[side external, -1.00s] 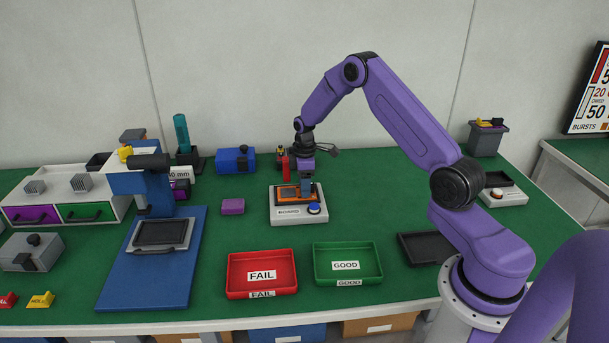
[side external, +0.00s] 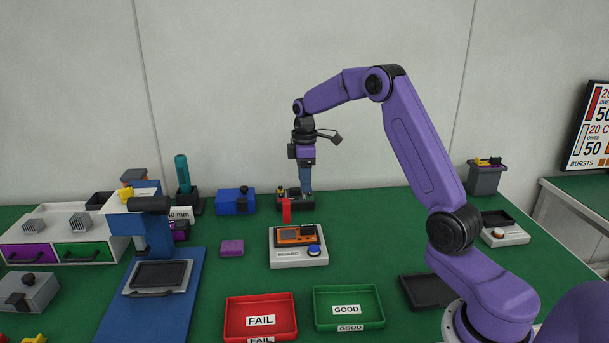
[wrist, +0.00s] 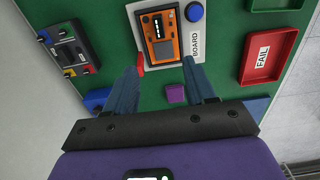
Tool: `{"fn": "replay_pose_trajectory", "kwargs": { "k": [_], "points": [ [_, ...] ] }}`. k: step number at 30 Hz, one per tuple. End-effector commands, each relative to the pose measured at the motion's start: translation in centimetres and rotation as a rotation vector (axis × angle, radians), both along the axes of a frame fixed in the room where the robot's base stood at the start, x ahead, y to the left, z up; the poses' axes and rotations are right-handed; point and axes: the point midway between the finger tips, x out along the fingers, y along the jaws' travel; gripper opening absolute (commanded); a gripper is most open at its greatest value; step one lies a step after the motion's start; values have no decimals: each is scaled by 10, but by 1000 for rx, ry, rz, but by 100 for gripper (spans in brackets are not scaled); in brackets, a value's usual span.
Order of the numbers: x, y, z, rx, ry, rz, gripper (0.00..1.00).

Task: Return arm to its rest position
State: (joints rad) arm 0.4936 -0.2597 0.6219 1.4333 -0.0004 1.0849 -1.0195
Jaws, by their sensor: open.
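My gripper (side external: 306,187) hangs pointing down above the bench, behind and above the orange board device in the side view. In the wrist view its two blue fingers (wrist: 164,85) are spread apart with nothing between their tips. The orange device (side external: 297,235) with a dark screen sits on the white BOARD fixture (side external: 284,260), which has a blue button (side external: 314,250). The device also shows in the wrist view (wrist: 160,48), beyond the fingertips. My purple arm is bent, with its elbow high at the right.
A red FAIL tray (side external: 261,304) and a green GOOD tray (side external: 349,292) stand in front. A red upright piece (side external: 286,210) stands just behind the fixture. A purple block (side external: 232,248) and blue box (side external: 235,201) lie left.

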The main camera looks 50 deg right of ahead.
Motion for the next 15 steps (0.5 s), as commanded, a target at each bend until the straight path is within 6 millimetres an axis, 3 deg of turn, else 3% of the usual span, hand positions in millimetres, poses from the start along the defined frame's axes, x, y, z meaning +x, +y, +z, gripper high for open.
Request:
{"fn": "replay_pose_trajectory", "kwargs": {
  "k": [15],
  "points": [
    [0, 3, 8, 0, -1, 3, 55]
  ]
}}
